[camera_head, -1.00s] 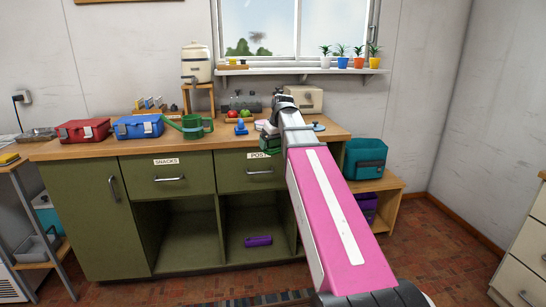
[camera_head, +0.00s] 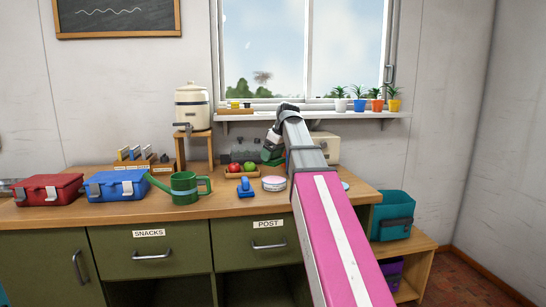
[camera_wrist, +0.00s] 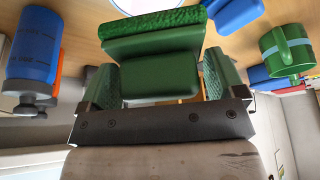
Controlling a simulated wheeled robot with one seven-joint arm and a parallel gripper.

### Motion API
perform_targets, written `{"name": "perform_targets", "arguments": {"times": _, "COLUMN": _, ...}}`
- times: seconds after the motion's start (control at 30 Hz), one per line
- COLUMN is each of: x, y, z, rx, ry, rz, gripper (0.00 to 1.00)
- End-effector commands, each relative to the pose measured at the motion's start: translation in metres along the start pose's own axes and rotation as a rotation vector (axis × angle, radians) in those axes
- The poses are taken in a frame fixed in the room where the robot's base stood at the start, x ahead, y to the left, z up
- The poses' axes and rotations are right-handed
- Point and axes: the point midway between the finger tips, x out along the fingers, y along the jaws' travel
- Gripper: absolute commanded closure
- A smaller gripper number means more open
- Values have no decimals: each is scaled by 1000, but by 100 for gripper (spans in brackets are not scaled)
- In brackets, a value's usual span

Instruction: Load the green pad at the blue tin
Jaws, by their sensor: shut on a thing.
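The green pad (camera_wrist: 150,46), a block with a rough green face, is held by its grip part between the fingers of my gripper (camera_wrist: 160,82). In the head view the pad and my gripper (camera_head: 272,150) show small above the back of the counter, partly behind my arm. A round, pale tin (camera_head: 273,183) stands on the counter in front of them. In the wrist view a pale disc with a blue rim (camera_wrist: 150,3) is cut off at the top edge. A blue printed cylinder (camera_wrist: 35,48) stands at the left there. I cannot tell which is the blue tin.
A blue handled block (camera_head: 245,189), a green watering can (camera_head: 184,188) and a fruit tray (camera_head: 241,171) are left of the pale tin. Blue (camera_head: 117,185) and red (camera_head: 48,189) boxes are farther left. A beige appliance (camera_head: 324,148) is behind my arm.

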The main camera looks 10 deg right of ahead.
Motion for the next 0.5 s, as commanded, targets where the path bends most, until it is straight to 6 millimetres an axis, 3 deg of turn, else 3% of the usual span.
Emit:
{"name": "perform_targets", "arguments": {"times": 0.27, "x": 4, "y": 0, "z": 2, "rx": -1, "ry": 0, "rz": -1, "gripper": 30}}
{"name": "perform_targets", "arguments": {"times": 0.5, "x": 19, "y": -1, "z": 9, "rx": -1, "ry": -1, "rz": -1, "gripper": 30}}
